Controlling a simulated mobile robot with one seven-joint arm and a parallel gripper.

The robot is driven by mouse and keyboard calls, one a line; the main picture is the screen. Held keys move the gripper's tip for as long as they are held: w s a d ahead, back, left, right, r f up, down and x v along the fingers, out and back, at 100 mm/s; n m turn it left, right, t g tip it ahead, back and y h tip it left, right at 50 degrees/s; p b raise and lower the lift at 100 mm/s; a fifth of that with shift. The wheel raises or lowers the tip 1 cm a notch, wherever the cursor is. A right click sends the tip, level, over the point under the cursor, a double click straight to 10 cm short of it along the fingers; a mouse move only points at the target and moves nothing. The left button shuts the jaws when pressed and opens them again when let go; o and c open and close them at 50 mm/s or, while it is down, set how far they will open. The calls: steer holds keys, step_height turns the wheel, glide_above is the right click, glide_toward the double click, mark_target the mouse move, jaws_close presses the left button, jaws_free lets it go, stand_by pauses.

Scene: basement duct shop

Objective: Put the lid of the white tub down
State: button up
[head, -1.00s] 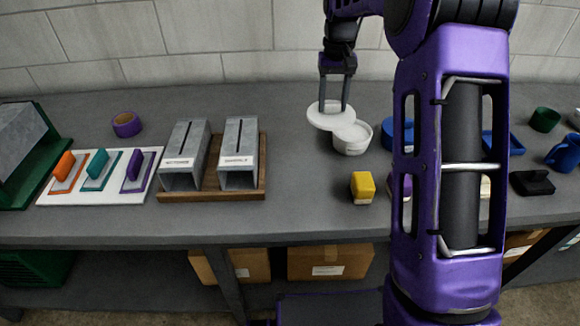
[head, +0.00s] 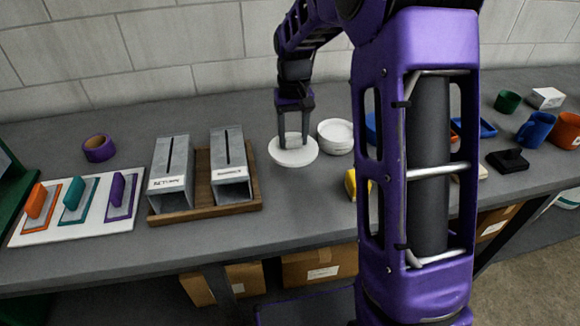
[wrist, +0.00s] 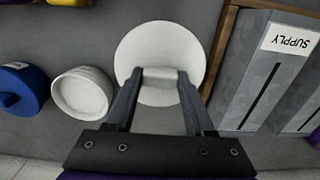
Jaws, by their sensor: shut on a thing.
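The lid (head: 293,156) is a flat, round white disc with a raised block handle. It is at or just above the grey bench, left of the white tub (head: 336,136); I cannot tell for sure if it touches the bench. My gripper (head: 293,140) points down and is shut on the lid's handle. In the wrist view my gripper (wrist: 158,78) has a finger on each side of the handle, and the lid (wrist: 160,45) spreads out beyond it. The tub also shows in the wrist view (wrist: 80,95), open at the top and apart from the lid.
A wooden tray (head: 203,206) with two grey metal holders stands left of the lid. A yellow block (head: 351,184) is partly hidden behind my arm. A blue round thing (wrist: 22,90) is beyond the tub. Bench in front of the lid is clear.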

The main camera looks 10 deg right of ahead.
mark_target(293, 138)
step_height(293, 138, down, 8)
steer(key=shift+r, duration=0.15)
stand_by(0.3)
steer(key=shift+b, duration=0.35)
steer(key=o, duration=1.3)
step_height(293, 138, up, 12)
steer(key=shift+p, duration=0.65)
steer(key=shift+w, duration=0.1)
